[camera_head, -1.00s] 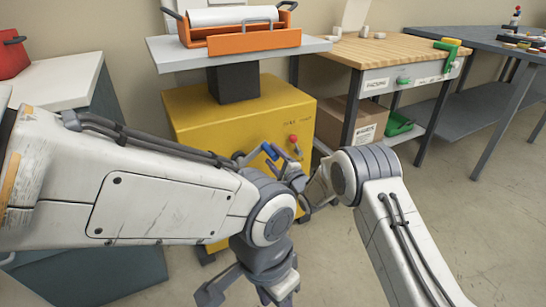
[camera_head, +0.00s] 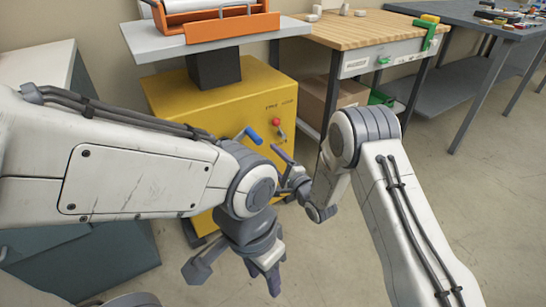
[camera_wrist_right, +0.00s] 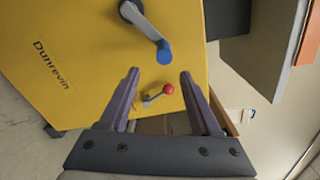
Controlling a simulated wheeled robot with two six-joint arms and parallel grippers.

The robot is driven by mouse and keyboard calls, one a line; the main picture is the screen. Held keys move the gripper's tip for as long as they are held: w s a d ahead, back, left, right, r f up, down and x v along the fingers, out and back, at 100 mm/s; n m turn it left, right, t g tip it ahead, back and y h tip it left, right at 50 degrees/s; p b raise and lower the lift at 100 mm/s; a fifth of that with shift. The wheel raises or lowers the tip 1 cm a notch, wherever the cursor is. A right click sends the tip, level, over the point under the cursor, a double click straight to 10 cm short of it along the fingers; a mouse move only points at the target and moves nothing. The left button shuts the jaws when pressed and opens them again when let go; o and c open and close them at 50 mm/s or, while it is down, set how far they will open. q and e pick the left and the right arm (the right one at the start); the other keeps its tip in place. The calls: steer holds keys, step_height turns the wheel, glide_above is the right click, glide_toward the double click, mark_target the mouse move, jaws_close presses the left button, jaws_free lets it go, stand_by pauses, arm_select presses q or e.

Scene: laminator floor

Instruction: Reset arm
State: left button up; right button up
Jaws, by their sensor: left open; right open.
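My left gripper (camera_head: 235,274) hangs low in front of the yellow cabinet (camera_head: 270,85) in the head view, fingers apart and empty. My right gripper shows in the wrist view (camera_wrist_right: 159,73), open, with nothing between its purple fingers. It faces the cabinet front, where a crank with a blue handle (camera_wrist_right: 164,52) and a small lever with a red knob (camera_wrist_right: 168,89) lie beyond the fingertips. The blue handle (camera_head: 252,135) and red knob (camera_head: 277,123) also show in the head view. There the right gripper is partly hidden behind its own wrist and the left arm.
An orange-framed roll holder (camera_head: 222,28) sits on a grey top (camera_head: 165,48) above the cabinet. A wooden-topped bench (camera_head: 370,28) with a cardboard box (camera_head: 345,95) below stands behind right. A dark table (camera_head: 470,25) is farther right. The floor at right is clear.

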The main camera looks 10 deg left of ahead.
stand_by(0.3)
steer(key=s+r+n+g+h, duration=0.6)
steer(key=s+n, duration=0.4)
steer(key=s, duration=0.1)
steer(key=s+d+r+n+g+h, duration=0.1)
steer(key=s+d+n+g, duration=0.25)
steer(key=s, duration=0.55)
steer(key=s+d+r+n+g+h, duration=0.15)
steer(key=s+d+n, duration=0.3)
steer(key=s, duration=0.55)
steer(key=s+d+r+n+g+h, duration=0.1)
steer(key=s+d+n+g+h, duration=0.2)
steer(key=s, duration=0.6)
step_height(320, 180, up, 34)
steer(key=s+d+y+p, duration=0.1)
steer(key=p, duration=3.3)
steer(key=shift+s+d+r, duration=0.2)
steer(key=shift+s+d, duration=0.1)
steer(key=shift+s, duration=0.05)
